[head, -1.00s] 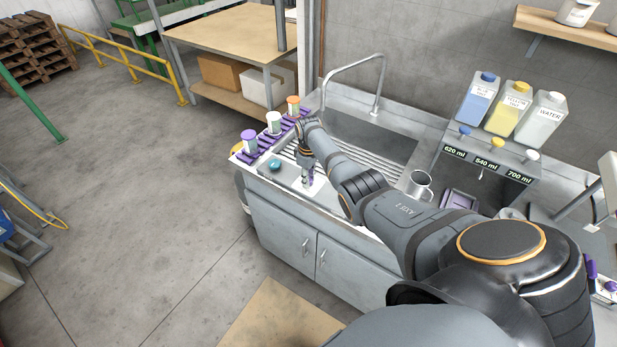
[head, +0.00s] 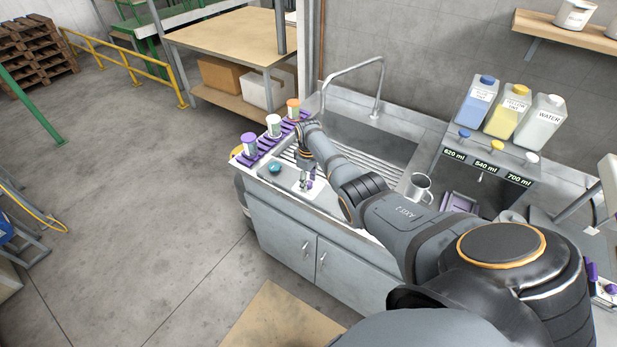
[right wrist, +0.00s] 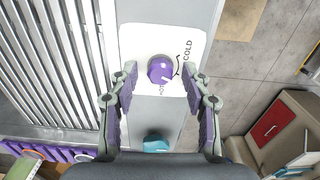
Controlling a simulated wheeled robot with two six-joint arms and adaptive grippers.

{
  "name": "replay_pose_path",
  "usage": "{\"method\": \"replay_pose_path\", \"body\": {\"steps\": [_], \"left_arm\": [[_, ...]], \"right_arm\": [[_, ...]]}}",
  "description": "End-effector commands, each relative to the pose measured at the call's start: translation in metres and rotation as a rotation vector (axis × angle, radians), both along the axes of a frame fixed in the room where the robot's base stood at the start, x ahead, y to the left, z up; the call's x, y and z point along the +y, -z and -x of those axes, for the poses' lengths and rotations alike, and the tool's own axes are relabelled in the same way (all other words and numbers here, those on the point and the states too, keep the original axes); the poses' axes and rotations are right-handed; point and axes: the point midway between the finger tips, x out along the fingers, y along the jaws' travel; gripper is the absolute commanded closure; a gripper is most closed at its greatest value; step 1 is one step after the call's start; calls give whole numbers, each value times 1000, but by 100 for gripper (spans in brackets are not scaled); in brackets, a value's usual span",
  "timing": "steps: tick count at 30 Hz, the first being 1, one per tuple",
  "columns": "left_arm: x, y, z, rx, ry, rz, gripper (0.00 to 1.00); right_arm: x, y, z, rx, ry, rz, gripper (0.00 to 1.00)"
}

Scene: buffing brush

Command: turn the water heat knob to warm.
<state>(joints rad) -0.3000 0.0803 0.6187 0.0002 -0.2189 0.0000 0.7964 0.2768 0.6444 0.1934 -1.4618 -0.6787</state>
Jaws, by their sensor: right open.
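The fingers stand apart on either side, with a visible gap to the knob. In the head view my right gripper (head: 307,181) points down over the plate at the counter's left front. Which way the knob's mark points is too small to tell. My left gripper is not in view.
A teal knob (head: 274,167) sits left of the plate and shows near my palm in the right wrist view (right wrist: 156,144). Purple racks with capped jars (head: 273,126) stand behind. The ribbed drainboard and sink (head: 365,140) lie to the right, with a metal mug (head: 420,186).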

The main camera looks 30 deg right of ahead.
Motion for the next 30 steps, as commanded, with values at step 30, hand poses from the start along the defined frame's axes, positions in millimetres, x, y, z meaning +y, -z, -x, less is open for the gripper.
{"method": "replay_pose_path", "body": {"steps": [30], "left_arm": [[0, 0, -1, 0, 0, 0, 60]], "right_arm": [[0, -119, 0, -1, 1, 0, 52]]}}
